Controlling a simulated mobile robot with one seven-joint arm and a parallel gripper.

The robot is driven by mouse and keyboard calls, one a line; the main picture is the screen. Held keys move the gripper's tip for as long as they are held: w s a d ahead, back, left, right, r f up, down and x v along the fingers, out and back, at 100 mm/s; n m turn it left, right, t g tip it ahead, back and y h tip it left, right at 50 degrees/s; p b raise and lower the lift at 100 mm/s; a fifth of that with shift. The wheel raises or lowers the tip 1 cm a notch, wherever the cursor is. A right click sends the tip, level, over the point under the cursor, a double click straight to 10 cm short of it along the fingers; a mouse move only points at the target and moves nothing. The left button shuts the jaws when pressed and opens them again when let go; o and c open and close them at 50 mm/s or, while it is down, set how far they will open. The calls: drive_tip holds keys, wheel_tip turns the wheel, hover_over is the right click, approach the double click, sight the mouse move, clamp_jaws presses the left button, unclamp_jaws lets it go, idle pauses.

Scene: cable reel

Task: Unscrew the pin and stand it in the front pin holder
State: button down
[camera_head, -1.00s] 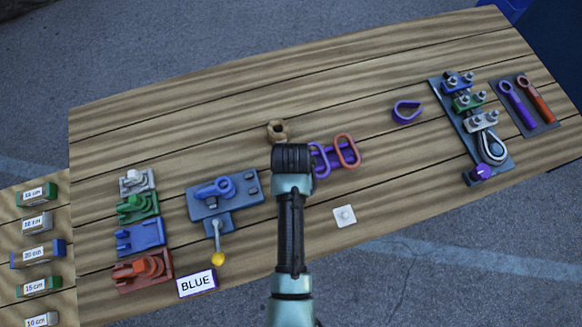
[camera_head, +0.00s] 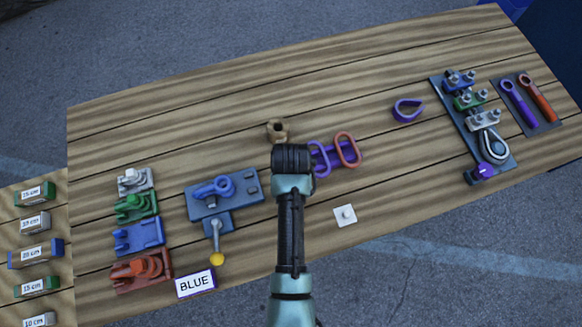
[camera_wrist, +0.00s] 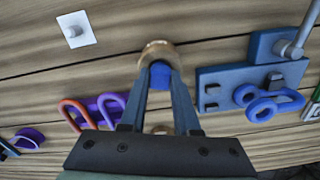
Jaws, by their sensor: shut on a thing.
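My gripper (camera_wrist: 160,82) is shut on a blue pin (camera_wrist: 161,72), of which only a small blue part shows between the fingertips. The pin is at the round tan front pin holder (camera_wrist: 157,46). I cannot tell how deep it sits in it. That holder is hidden behind my arm in the head view. The other brown holder (camera_head: 277,130) stands beyond my gripper, and a bit of it shows between the finger bases in the wrist view (camera_wrist: 160,129). The blue shackle (camera_head: 213,188) lies on a blue-grey fixture (camera_head: 240,203), and shows right of my gripper in the wrist view (camera_wrist: 263,104).
Purple and orange links (camera_head: 346,150) lie close right of my arm. A white plate with a knob (camera_head: 345,215) is nearer. A yellow-knobbed lever (camera_head: 217,258), a BLUE sign (camera_head: 196,284) and several coloured shackle stands (camera_head: 138,237) are left.

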drive_tip(key=shift+f, duration=0.35)
drive_tip(key=c, duration=0.6)
unclamp_jaws()
drive_tip(key=shift+o, duration=0.2)
wheel_tip(320, 180, up, 13)
